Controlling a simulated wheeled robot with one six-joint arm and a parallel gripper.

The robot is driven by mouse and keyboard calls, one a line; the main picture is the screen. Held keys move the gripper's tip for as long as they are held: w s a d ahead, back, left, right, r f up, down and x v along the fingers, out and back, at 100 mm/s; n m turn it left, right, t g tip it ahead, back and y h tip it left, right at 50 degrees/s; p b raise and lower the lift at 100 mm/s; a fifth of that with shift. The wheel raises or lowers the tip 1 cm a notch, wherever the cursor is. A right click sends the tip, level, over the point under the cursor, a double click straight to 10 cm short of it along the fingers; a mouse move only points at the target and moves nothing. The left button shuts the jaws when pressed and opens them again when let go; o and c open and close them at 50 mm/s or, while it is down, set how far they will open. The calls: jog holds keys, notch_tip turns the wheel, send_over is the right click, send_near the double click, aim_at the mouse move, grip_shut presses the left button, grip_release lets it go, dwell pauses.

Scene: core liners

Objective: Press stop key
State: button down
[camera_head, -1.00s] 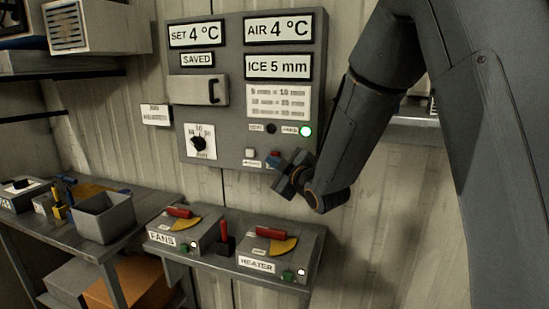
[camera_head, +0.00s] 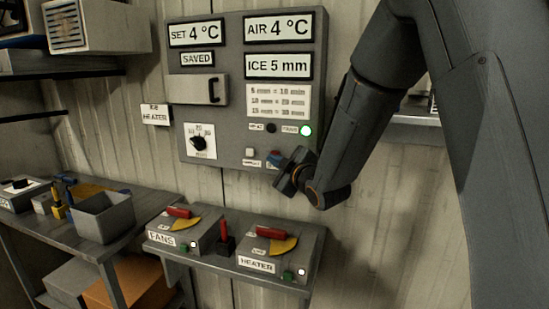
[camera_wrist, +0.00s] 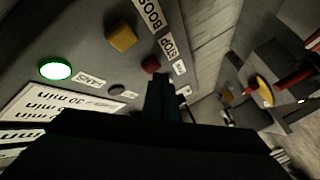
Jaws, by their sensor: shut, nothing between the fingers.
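The red key (camera_wrist: 151,64) is on the grey control panel (camera_head: 235,112), beside a label reading STOP (camera_wrist: 168,45) in the wrist view. My gripper (camera_head: 283,170) is at the panel's lower right edge in the head view and covers part of the key row there. In the wrist view my gripper's dark fingers (camera_wrist: 163,84) are shut and empty, with their tips close to the red key. I cannot tell whether they touch it.
A yellow key (camera_wrist: 121,37) sits beside the red one, near a BOOST label. A green lamp (camera_head: 306,131) is lit above the keys. A white key (camera_head: 249,152) is to the left. The FANS box (camera_head: 162,239) and HEATER box (camera_head: 257,265) stand below.

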jog(key=shift+w+d, duration=0.2)
jog(key=shift+w, duration=0.3)
dwell(0.8)
jog(key=shift+s+a, duration=0.1)
jog(key=shift+s, duration=0.05)
jog(key=shift+s+a, duration=0.25)
jog(key=shift+s, duration=0.5)
jog(key=shift+s+a, duration=0.3)
jog(key=shift+s, duration=0.5)
jog(key=shift+s+a, duration=0.25)
jog(key=shift+s, duration=0.55)
jog(key=shift+s+a, duration=0.3)
jog(key=shift+s, duration=0.5)
